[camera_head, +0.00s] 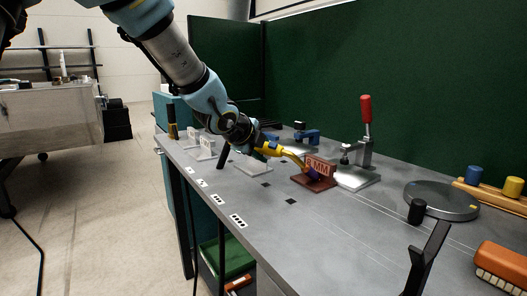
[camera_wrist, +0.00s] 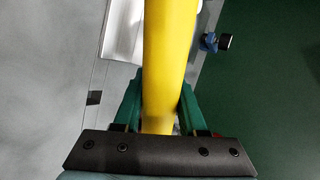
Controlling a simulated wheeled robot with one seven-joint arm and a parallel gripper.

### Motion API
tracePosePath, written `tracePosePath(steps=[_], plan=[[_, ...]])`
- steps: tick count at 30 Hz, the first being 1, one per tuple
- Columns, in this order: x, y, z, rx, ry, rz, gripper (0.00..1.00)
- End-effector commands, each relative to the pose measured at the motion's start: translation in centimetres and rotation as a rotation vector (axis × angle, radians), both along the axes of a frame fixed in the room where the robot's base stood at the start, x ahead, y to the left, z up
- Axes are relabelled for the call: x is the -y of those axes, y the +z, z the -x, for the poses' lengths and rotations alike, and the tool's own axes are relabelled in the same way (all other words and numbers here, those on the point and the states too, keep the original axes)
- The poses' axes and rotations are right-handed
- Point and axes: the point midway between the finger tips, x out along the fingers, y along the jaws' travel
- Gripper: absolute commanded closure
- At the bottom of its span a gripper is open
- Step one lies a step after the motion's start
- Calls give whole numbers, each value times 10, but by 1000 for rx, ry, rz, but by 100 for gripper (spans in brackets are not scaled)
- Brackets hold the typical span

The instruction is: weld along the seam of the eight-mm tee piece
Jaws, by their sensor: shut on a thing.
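The tee piece (camera_head: 312,181) is dark red, with a flat base and an upright plate marked in MM; the digit looks like an 8. It sits on the grey table in the middle of the head view. My gripper (camera_head: 270,148) is shut on the yellow welding torch (camera_head: 291,156), left of the tee piece. In the wrist view the torch's yellow handle (camera_wrist: 168,65) runs between the green fingers (camera_wrist: 158,105). The torch's bent neck reaches down to the front of the upright plate. I cannot tell whether its tip touches the seam, which is partly hidden.
A red-handled toggle clamp (camera_head: 365,140) stands just right of the tee piece. Pale tee pieces (camera_head: 205,147) stand at the left. A round grey disc (camera_head: 441,200), a black angled stand (camera_head: 427,258) and an orange brush (camera_head: 503,262) are at right. The front table is mostly clear.

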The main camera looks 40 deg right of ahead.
Motion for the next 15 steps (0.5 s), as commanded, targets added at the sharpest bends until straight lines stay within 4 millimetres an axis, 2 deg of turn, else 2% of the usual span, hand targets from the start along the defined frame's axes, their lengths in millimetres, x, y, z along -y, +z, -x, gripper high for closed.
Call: tracePosePath(steps=[15], plan=[[1, 1, 4, 3, -2, 4, 100]])
